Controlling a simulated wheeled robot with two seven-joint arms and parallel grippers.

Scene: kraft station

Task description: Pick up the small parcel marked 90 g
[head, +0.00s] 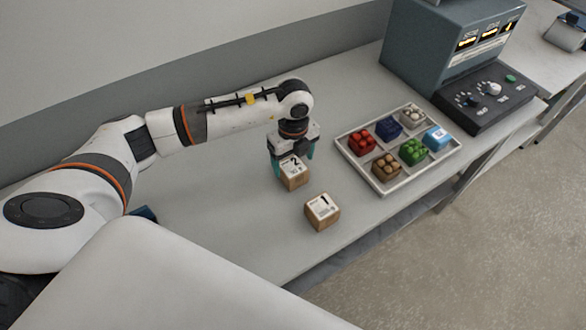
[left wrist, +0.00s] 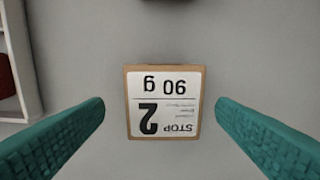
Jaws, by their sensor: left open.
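The small parcel marked 90 g (left wrist: 165,102) is a brown box with a white label reading STOP 2. It lies on the grey bench between the teal fingers of my left gripper (left wrist: 160,118), with a gap on both sides in the left wrist view. In the head view this parcel (head: 292,178) shows below my left gripper (head: 292,165), which is open and points down over it. A second brown parcel (head: 322,212), labelled 1, sits nearer the bench's front edge. My right gripper is not in view.
A light tray (head: 376,186) with several compartments holding coloured items stands right of the parcels. A blue-grey machine (head: 436,50) with a dark control panel (head: 484,97) stands beyond it. The bench's front edge runs close to parcel 1.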

